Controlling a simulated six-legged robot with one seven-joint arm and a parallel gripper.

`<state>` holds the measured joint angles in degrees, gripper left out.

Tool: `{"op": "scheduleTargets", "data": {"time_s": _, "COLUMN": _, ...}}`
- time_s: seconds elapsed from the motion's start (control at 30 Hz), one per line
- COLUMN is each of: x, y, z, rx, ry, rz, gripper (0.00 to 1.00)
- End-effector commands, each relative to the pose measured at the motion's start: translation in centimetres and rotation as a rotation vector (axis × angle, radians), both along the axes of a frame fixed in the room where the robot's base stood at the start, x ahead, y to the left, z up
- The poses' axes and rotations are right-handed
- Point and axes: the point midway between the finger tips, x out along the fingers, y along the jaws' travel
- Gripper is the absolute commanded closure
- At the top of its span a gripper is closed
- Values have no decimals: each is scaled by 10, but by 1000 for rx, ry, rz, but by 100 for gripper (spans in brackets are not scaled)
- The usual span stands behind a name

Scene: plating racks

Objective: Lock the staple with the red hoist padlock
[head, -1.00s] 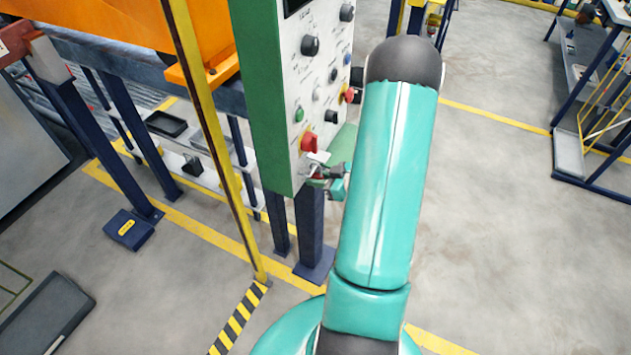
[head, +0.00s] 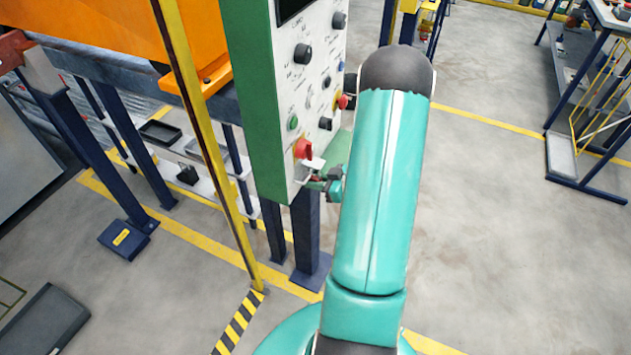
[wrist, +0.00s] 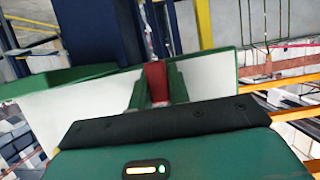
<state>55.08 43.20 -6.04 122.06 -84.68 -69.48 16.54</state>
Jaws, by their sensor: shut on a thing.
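My gripper (head: 324,183) is by the lower right corner of the control panel's white face. In the wrist view its two green fingers (wrist: 158,88) are shut on the red padlock (wrist: 156,78). In the head view the padlock is a small dark red patch (head: 316,180) between the fingers, and its shackle is not clear. A pale metal piece, probably the staple (head: 314,164), sticks out just above the gripper, below a red knob (head: 303,149). I cannot tell whether the shackle touches or passes through it.
The green-sided control panel (head: 258,110) stands on dark blue legs (head: 306,235). A yellow post (head: 205,115) rises left of it. An orange machine body (head: 110,30) is at upper left. Bare floor (head: 480,200) lies open at right, with a blue-framed rack (head: 590,120) beyond.

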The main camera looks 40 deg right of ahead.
Motion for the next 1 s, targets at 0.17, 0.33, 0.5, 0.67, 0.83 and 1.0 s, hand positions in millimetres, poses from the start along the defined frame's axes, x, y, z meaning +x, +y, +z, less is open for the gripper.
{"op": "scheduleTargets", "data": {"time_s": 0.17, "x": 0, "y": 0, "z": 2, "rx": -1, "ry": -1, "rz": 0, "gripper": 100}}
{"op": "scheduleTargets", "data": {"time_s": 0.33, "x": 0, "y": 0, "z": 4, "rx": -1, "ry": -1, "rz": 0, "gripper": 100}}
{"op": "scheduleTargets", "data": {"time_s": 0.5, "x": 0, "y": 0, "z": 6, "rx": -1, "ry": -2, "rz": 1, "gripper": 100}}
{"op": "scheduleTargets", "data": {"time_s": 0.67, "x": 0, "y": 0, "z": 9, "rx": -1, "ry": -2, "rz": 1, "gripper": 100}}
{"op": "scheduleTargets", "data": {"time_s": 0.83, "x": 0, "y": 0, "z": 11, "rx": -1, "ry": -1, "rz": 0, "gripper": 100}}
{"op": "scheduleTargets", "data": {"time_s": 1.0, "x": 0, "y": 0, "z": 13, "rx": -1, "ry": -1, "rz": 0, "gripper": 100}}
